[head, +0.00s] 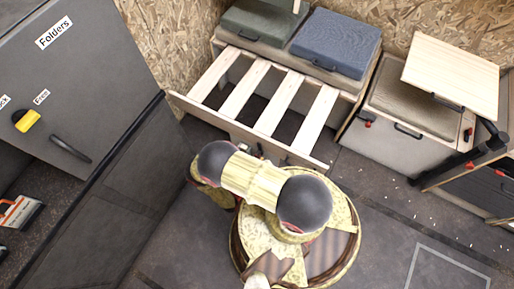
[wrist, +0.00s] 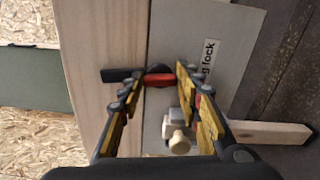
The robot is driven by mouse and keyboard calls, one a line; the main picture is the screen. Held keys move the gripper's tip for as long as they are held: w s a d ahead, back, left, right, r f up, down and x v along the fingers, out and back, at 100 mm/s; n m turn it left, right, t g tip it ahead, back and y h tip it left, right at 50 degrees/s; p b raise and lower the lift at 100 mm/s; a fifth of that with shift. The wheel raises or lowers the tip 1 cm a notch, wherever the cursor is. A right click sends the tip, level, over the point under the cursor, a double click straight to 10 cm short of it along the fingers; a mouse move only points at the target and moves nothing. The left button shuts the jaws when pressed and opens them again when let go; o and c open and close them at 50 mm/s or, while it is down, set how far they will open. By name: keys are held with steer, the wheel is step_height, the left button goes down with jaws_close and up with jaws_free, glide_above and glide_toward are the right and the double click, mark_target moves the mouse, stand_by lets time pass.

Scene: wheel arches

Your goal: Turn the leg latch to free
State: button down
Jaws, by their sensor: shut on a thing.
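The leg latch (wrist: 158,79) shows in the wrist view as a red piece on a dark round mount, on the panel beside a pale wooden board. A black bar (wrist: 118,75) extends from it to the left over the board. My gripper (wrist: 160,78) has its yellow-and-black fingers on either side of the red piece and is shut on it. A label (wrist: 209,58) to the right reads "g lock", its start hidden by a finger. No "free" mark shows near the latch. In the head view my arm hides the latch and gripper.
A pale knob on a block (wrist: 178,143) sits between my fingers, near a wooden leg (wrist: 270,132). In the head view the slatted frame (head: 233,133) lies beyond my arm.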

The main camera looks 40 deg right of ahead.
mark_target(261, 148)
steer(key=shift+m, duration=0.7)
steer(key=c, duration=1.3)
jaws_free()
steer(key=shift+c, duration=0.2)
steer(key=shift+o, duration=0.5)
steer(key=o, duration=0.6)
step_height(261, 148, up, 6)
steer(key=shift+w+d, duration=0.1)
steer(key=shift+w, duration=0.05)
steer(key=shift+a+r, duration=0.2)
steer(key=shift+r, duration=0.95)
steer(key=c, duration=0.6)
steer(key=shift+d+r, duration=0.1)
steer(key=shift+r, duration=0.75)
